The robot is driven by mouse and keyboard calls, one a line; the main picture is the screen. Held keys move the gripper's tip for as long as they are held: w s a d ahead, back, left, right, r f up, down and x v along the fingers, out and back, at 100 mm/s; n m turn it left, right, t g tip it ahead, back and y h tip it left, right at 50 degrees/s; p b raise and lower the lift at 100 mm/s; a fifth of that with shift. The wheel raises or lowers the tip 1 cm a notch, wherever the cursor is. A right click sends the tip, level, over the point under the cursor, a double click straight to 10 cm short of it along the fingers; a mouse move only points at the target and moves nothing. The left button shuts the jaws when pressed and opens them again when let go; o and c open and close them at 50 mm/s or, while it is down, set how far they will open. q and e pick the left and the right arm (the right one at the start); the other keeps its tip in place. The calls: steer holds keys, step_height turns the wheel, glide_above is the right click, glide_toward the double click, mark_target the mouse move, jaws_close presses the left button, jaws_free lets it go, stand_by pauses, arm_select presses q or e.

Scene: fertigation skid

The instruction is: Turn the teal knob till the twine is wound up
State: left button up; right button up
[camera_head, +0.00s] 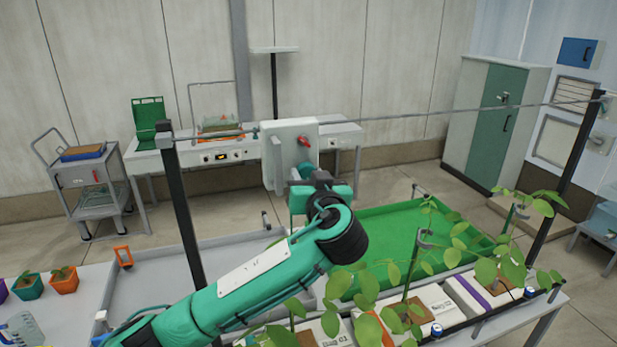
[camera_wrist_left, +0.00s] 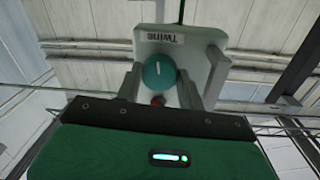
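The white twine box (camera_head: 285,138) hangs on the wire between two dark posts. In the left wrist view the box (camera_wrist_left: 205,42) shows upside down, with a "Twine" label and the round teal knob (camera_wrist_left: 158,76), which has a white mark. A thin green cord (camera_wrist_left: 181,12) runs from the box's edge to the top of that view. My left gripper (camera_head: 303,180) is in front of the box. Its fingers (camera_wrist_left: 160,86) look open, one on each side of the knob; I cannot tell whether they touch it. My right gripper is not in view.
A red part (camera_head: 305,141) sits on the box. Leafy plants (camera_head: 400,270) and white bags stand at the lower right. A green tray (camera_head: 385,235) lies beyond my arm. A dark post (camera_head: 182,200) stands left of the box; another (camera_head: 570,175) stands at the right.

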arm_select(q)
steer(key=shift+f+b, duration=0.2)
steer(key=shift+b, duration=0.45)
steer(key=m+b, duration=0.2)
steer(key=b, duration=0.1)
steer(key=shift+f+b, duration=0.1)
steer(key=shift+b, duration=0.3)
steer(key=shift+r+m+b, duration=0.2)
steer(key=shift+m+b, duration=0.15)
steer(key=shift+m, duration=0.75)
steer(key=m, duration=0.2)
steer(key=shift+r+m, duration=0.15)
steer(key=shift+m, duration=0.15)
steer(key=m+p, duration=0.1)
steer(key=m, duration=0.2)
steer(key=shift+r+g+p, duration=0.1)
steer(key=shift+g+p, duration=0.2)
steer(key=m+p, duration=0.1)
steer(key=m, duration=0.2)
steer(key=shift+d+m+y, duration=0.1)
steer(key=shift+m+y, duration=0.2)
steer(key=shift+m+p, duration=0.85)
steer(key=shift+m, duration=0.35)
